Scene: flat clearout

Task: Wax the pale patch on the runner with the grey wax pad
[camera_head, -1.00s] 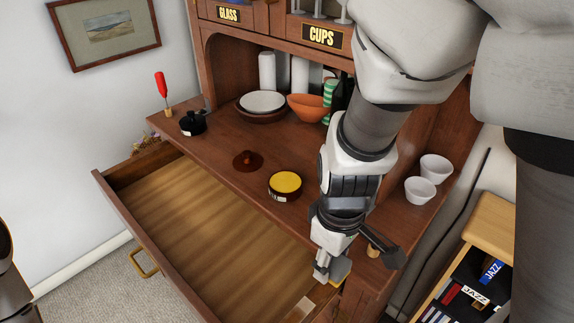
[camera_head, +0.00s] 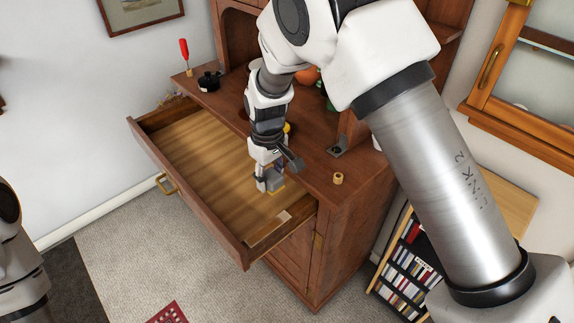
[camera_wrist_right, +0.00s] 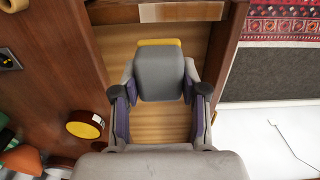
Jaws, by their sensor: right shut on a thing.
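The grey wax pad (camera_head: 276,181) is a grey block with a yellow underside. My right gripper (camera_head: 268,180) is shut on it and holds it over the right part of the open drawer (camera_head: 190,150). In the wrist view the pad (camera_wrist_right: 160,75) sits between the two fingers, with its yellow edge (camera_wrist_right: 160,42) at the far side. The pale patch (camera_head: 284,215) is a small light area on the strip along the drawer's right end. In the wrist view the patch (camera_wrist_right: 165,12) lies beyond the pad, apart from it. My left gripper is not in view.
The cabinet top holds a yellow-topped tin (camera_wrist_right: 85,124), a black pot (camera_head: 208,82), a red-handled tool (camera_head: 184,50) and a small tan cylinder (camera_head: 338,178). A bookshelf (camera_head: 410,255) stands right of the cabinet. Carpet (camera_head: 130,240) lies before the drawer.

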